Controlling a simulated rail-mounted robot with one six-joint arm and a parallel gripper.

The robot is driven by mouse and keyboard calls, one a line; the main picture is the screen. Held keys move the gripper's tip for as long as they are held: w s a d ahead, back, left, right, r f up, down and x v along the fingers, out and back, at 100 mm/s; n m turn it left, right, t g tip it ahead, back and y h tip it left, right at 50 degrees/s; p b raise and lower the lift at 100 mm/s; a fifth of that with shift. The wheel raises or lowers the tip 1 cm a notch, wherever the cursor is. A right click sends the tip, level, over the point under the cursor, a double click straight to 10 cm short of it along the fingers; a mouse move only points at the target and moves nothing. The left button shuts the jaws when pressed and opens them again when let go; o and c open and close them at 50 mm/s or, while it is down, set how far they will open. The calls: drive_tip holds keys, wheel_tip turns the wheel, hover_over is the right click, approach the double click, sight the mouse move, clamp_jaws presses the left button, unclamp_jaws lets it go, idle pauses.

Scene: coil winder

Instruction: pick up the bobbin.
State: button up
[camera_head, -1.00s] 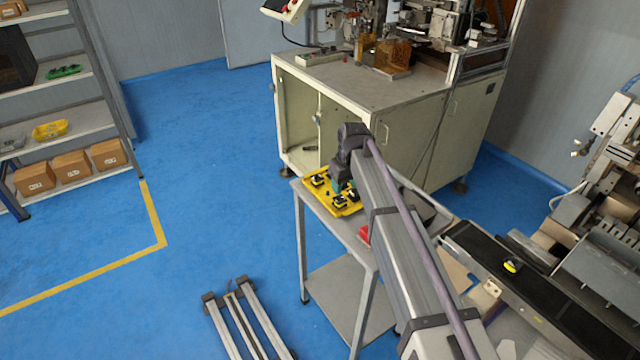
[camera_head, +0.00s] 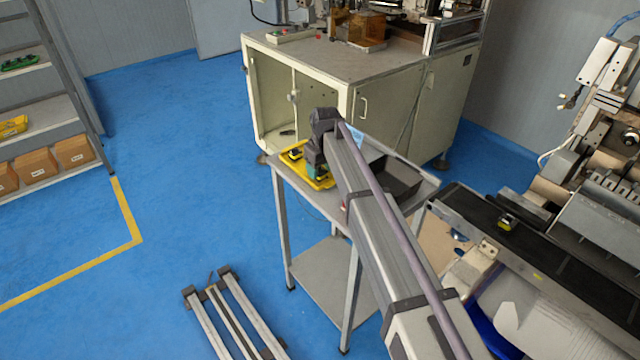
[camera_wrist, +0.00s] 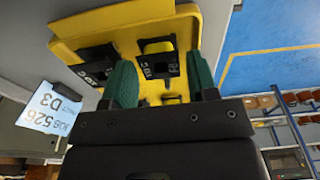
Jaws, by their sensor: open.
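The yellow tray (camera_head: 323,181) sits on the grey trolley, partly hidden by my arm. In the wrist view the tray (camera_wrist: 130,18) holds black bobbins with pale markings. One bobbin (camera_wrist: 158,66) shows between the green fingers of my gripper (camera_wrist: 160,72); I cannot tell whether they touch it. Another bobbin (camera_wrist: 97,66) lies to its left, outside the fingers. My gripper is open. In the head view my gripper (camera_head: 312,170) is at the tray and mostly hidden by the arm.
A dark bin (camera_head: 402,180) stands on the trolley (camera_head: 285,190) behind my arm. A conveyor (camera_head: 560,255) at the right carries a black-and-yellow piece (camera_head: 508,221). A cream cabinet (camera_head: 405,115) stands behind.

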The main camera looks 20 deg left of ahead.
wheel_tip(320, 180, down, 2)
drive_tip(key=shift+a+f+b, duration=0.1)
drive_tip(key=shift+f+b, duration=0.05)
drive_tip(key=shift+b, duration=0.15)
drive_tip(key=shift+r, duration=0.3)
drive_tip(key=c, duration=0.7)
wheel_tip(320, 180, up, 10)
drive_tip(key=p, duration=1)
drive_tip(key=shift+p, duration=0.3)
